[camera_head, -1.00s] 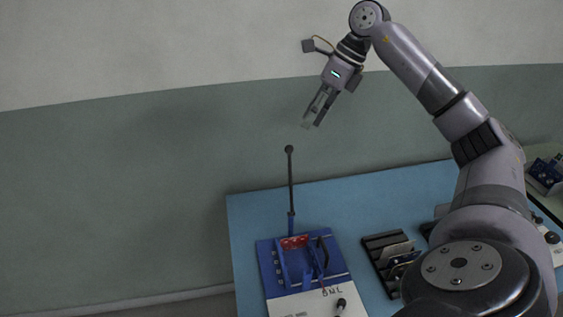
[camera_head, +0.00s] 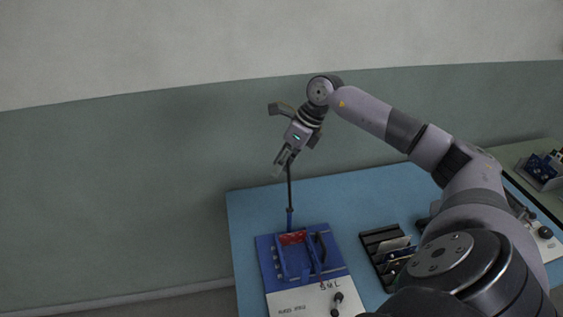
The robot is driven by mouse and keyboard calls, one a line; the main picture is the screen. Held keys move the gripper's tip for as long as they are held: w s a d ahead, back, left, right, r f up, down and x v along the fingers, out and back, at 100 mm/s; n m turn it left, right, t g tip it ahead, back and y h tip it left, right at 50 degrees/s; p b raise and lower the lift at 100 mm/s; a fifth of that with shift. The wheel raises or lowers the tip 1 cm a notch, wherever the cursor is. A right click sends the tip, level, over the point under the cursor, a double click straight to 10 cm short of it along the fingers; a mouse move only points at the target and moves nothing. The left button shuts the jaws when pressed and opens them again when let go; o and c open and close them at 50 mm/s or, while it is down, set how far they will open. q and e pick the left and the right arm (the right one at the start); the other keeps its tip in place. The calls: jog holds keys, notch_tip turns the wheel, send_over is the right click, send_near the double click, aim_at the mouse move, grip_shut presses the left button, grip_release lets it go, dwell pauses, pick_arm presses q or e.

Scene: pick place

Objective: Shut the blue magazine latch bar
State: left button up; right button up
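The blue magazine (camera_head: 266,262) stands on the blue table, with a red part (camera_head: 292,237) inside near its back. The latch bar (camera_head: 290,192) is a thin dark rod rising upright from a blue base (camera_head: 289,219) at the magazine's back edge. My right gripper (camera_head: 281,167) points down and left at the upper end of the bar and hides its top knob. Whether the fingers touch the bar or are just in front of it, I cannot tell. The finger gap is too small to make out. My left gripper is not in view.
A black rack (camera_head: 377,240) with upright plates stands right of the magazine. A white panel (camera_head: 300,302) with a black knob lies in front of it. A blue bin (camera_head: 543,168) sits on another table at far right. The blue table (camera_head: 252,205) is clear at back left.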

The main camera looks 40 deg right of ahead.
jog(key=shift+c, duration=0.6)
grip_shut()
dwell(0.3)
